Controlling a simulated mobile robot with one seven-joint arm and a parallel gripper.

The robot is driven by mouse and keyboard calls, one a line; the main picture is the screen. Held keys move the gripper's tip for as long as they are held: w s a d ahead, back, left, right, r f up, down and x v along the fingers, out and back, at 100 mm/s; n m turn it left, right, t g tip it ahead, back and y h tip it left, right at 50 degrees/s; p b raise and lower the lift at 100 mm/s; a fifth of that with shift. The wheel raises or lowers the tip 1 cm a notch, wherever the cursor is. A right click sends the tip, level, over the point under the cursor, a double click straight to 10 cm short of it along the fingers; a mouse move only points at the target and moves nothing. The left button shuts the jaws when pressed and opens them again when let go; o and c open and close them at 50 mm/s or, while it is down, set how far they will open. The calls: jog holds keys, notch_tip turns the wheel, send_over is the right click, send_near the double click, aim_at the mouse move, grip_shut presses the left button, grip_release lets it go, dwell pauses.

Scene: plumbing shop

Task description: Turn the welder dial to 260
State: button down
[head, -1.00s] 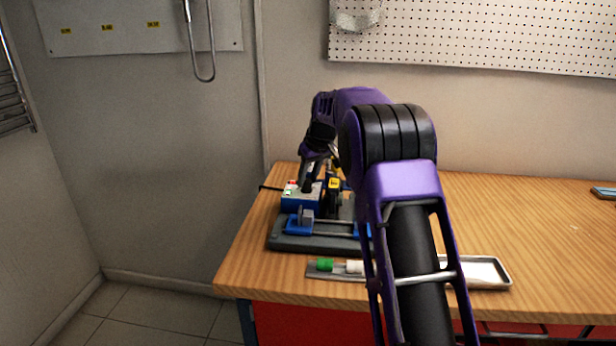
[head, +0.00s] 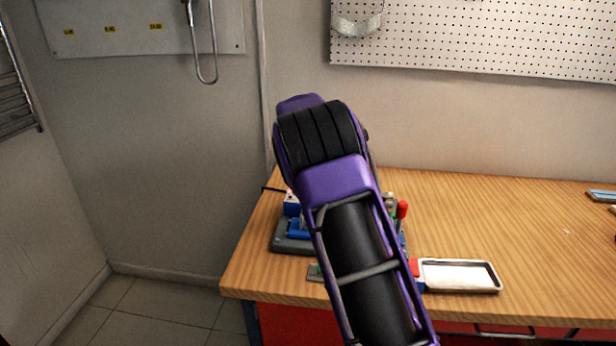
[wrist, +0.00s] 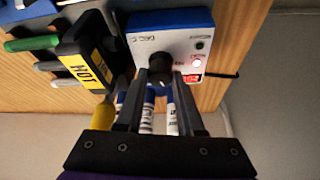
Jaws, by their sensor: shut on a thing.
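The welder's control box (wrist: 185,32) has a white face and blue sides in the wrist view. Its black dial (wrist: 158,66) sits low on that face, between my fingertips. My gripper (wrist: 160,77) is shut on the dial. The display's digits and the dial's setting cannot be read. In the head view my arm covers most of the welder (head: 290,245), the dial and my gripper.
A black block with a yellow HOT label (wrist: 91,68) stands left of the box in the wrist view. Blue-and-white cylinders (wrist: 148,112) show between my fingers. A metal tray (head: 460,289) lies on the wooden bench (head: 480,220), whose right side is mostly clear.

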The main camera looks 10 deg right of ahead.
jog(key=shift+w+a+m+g+h+p, duration=0.1)
jog(key=shift+m+g+h+p, duration=0.2)
jog(key=shift+m, duration=0.85)
jog(key=shift+m+g+h+p, duration=0.2)
jog(key=shift+m+h, duration=0.2)
jog(key=shift+m, duration=0.75)
jog(key=c, duration=0.5)
grip_release()
jog(key=shift+c, duration=0.2)
jog(key=v, duration=1.7)
jog(key=shift+r, duration=0.2)
